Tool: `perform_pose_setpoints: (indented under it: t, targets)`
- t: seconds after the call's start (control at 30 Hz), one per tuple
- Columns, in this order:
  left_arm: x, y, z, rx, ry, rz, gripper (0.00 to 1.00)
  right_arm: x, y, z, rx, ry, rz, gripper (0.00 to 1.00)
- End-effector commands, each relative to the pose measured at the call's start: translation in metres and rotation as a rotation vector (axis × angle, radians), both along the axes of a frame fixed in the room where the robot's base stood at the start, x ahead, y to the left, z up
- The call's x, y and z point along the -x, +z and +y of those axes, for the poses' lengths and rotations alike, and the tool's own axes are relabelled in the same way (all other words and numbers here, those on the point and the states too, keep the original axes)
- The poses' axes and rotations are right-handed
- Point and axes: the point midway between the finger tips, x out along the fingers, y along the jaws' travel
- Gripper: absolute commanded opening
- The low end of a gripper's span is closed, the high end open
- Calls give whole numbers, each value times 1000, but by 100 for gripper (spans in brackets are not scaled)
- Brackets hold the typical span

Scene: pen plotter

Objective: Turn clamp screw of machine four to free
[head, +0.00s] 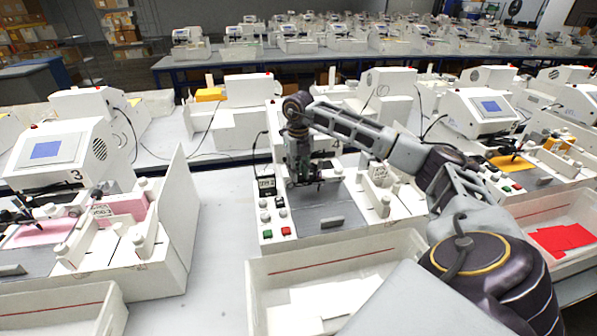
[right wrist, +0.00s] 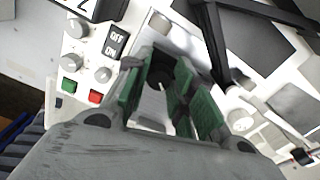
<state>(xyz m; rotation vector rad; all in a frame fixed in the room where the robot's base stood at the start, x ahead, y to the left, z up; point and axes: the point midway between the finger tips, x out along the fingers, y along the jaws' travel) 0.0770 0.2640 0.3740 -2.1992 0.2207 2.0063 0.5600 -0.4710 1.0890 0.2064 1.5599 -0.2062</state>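Machine four (head: 289,222) stands in the middle of the head view, with its number partly behind my arm. My right gripper (head: 305,183) points down over its grey plotting bed (head: 325,205). In the right wrist view my right gripper (right wrist: 163,88) shows two green-padded fingers standing apart. A dark round part shows between and beyond them; I cannot tell whether it is the clamp screw or whether the fingers touch it. The clamp screw is not clearly visible in the head view. My left gripper is out of view.
Machine four's control panel with knobs, a green button (head: 267,234) and a red button (head: 286,231) lies left of the gripper. A white tray (head: 262,275) stands in front. Machine three (head: 90,135) is at the left. Another machine (head: 470,110) is at the right.

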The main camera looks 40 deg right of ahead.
Motion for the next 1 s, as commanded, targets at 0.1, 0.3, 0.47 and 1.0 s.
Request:
perform_pose_setpoints:
  t: [0.1, 0.3, 0.47, 1.0]
  targets:
    - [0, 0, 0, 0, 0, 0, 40, 0, 1, 0, 0, -1, -1, 42]
    - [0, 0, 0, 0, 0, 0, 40, 0, 0, 0, 0, -1, 0, 46]
    - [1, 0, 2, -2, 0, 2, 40, 0, 0, 0, 0, -1, 1, 46]
    - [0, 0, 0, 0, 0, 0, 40, -1, 47, 0, 0, -1, -2, 46]
